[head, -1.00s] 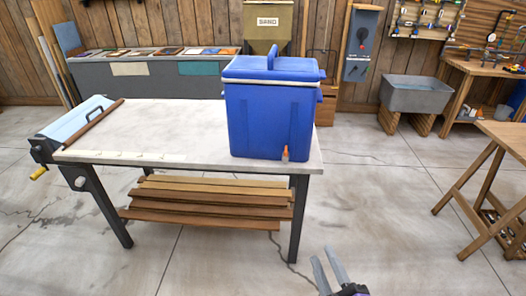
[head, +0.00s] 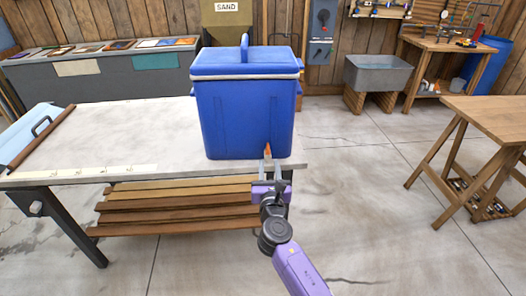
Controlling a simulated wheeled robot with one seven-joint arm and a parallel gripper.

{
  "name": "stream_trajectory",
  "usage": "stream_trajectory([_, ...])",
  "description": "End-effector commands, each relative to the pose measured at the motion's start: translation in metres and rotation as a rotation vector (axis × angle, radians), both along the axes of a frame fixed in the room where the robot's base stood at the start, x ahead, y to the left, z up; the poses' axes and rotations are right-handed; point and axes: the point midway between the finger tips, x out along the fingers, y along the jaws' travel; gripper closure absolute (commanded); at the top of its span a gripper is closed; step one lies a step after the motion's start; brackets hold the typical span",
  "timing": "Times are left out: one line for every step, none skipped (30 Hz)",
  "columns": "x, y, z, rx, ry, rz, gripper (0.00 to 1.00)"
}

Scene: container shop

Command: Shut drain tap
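A blue cooler box (head: 246,115) with a handled lid stands upright near the right end of the grey worktable (head: 130,135). Its orange drain tap (head: 267,149) shows low on the front face, towards the right. My gripper (head: 270,165) points at the cooler from the front, with its fingertips just below and close to the tap in the picture. The two fingers look apart, with a gap between them. I cannot tell whether they touch the tap, and its lower part is hidden by the fingers.
Wooden planks (head: 180,205) lie on the shelf under the worktable. A wooden trestle table (head: 490,120) stands at the right, and a grey trough (head: 385,75) stands behind. The floor between the worktable and the trestle table is clear.

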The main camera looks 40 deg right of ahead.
Motion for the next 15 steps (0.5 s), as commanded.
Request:
stream_trajectory([0.003, -0.002, 0.000, -0.005, 0.002, -0.001, 0.68])
stream_trajectory([0.004, -0.004, 0.001, -0.005, 0.003, -0.001, 0.68])
stream_trajectory([0.008, -0.007, 0.000, -0.005, 0.003, -0.001, 0.68])
stream_trajectory([0.011, -0.009, 0.000, -0.005, 0.003, -0.001, 0.68])
stream_trajectory([0.014, -0.012, 0.001, -0.005, 0.001, -0.001, 0.68])
stream_trajectory([0.019, -0.015, 0.001, -0.005, 0.002, -0.001, 0.68])
stream_trajectory([0.023, -0.019, 0.001, -0.004, 0.002, -0.001, 0.68])
stream_trajectory([0.027, -0.022, 0.000, -0.004, 0.002, -0.001, 0.68])
stream_trajectory([0.032, -0.026, 0.000, -0.003, 0.001, -0.001, 0.68])
stream_trajectory([0.036, -0.028, 0.000, -0.002, 0.000, -0.001, 0.68])
stream_trajectory([0.039, -0.031, 0.000, -0.002, 0.001, -0.001, 0.68])
stream_trajectory([0.044, -0.034, 0.000, -0.001, 0.000, 0.000, 0.68])
stream_trajectory([0.047, -0.036, 0.000, -0.002, 0.001, 0.001, 0.68])
stream_trajectory([0.049, -0.038, 0.000, -0.002, 0.000, 0.001, 0.68])
stream_trajectory([0.053, -0.041, 0.000, -0.002, 0.000, 0.001, 0.68])
